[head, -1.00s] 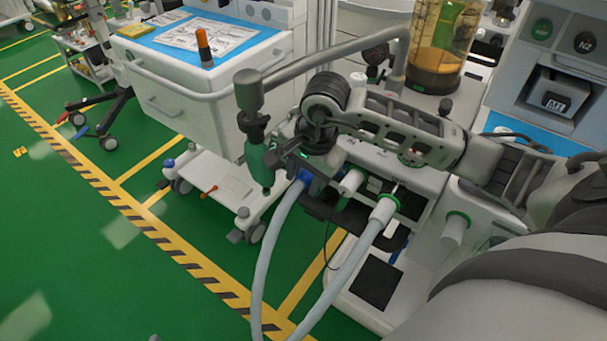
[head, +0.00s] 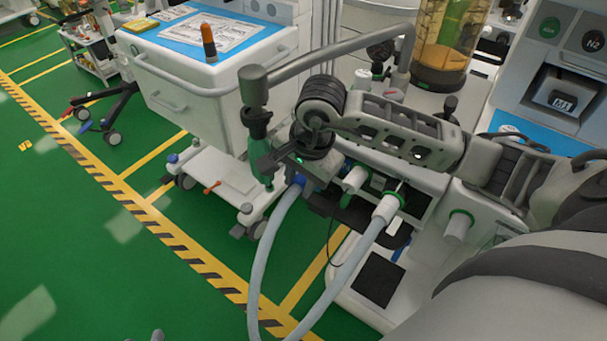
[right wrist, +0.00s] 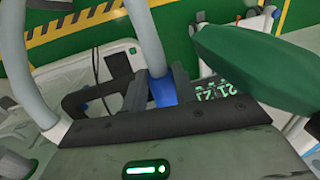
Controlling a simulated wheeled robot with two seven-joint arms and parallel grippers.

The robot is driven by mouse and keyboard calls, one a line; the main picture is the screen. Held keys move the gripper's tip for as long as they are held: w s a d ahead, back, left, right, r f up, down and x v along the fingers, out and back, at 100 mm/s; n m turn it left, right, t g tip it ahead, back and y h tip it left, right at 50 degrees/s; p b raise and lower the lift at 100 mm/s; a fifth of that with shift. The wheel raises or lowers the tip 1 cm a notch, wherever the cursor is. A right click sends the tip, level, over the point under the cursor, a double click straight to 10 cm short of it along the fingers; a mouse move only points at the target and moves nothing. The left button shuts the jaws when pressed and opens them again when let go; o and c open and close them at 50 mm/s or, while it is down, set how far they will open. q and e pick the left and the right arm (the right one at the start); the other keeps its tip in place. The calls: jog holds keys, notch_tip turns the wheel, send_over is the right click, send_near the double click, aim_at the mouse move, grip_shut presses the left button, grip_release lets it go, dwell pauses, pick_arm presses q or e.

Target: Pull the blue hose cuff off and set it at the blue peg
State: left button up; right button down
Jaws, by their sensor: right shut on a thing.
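The blue hose cuff (head: 297,181) is at the top end of a grey corrugated-looking hose (head: 264,250). My right gripper (head: 300,172) is shut on the cuff, in front of the anaesthesia machine. In the right wrist view the blue cuff (right wrist: 163,92) sits between the two dark fingers (right wrist: 158,88), with its hose running up and away. The cuff's far end and any port behind it are hidden by my gripper. I cannot make out the blue peg. My left gripper is not clearly visible.
A second hose ends in a white cuff at a green-ringed port (head: 388,207). A green bag (head: 262,150) hangs from a grey pipe close beside my right gripper; it looms large in the wrist view (right wrist: 262,65). A white cart (head: 215,85) stands behind.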

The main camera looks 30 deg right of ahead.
jog(key=shift+s+a, duration=0.25)
jog(key=shift+a, duration=0.3)
jog(key=shift+s+a, duration=0.2)
jog(key=shift+a, duration=0.3)
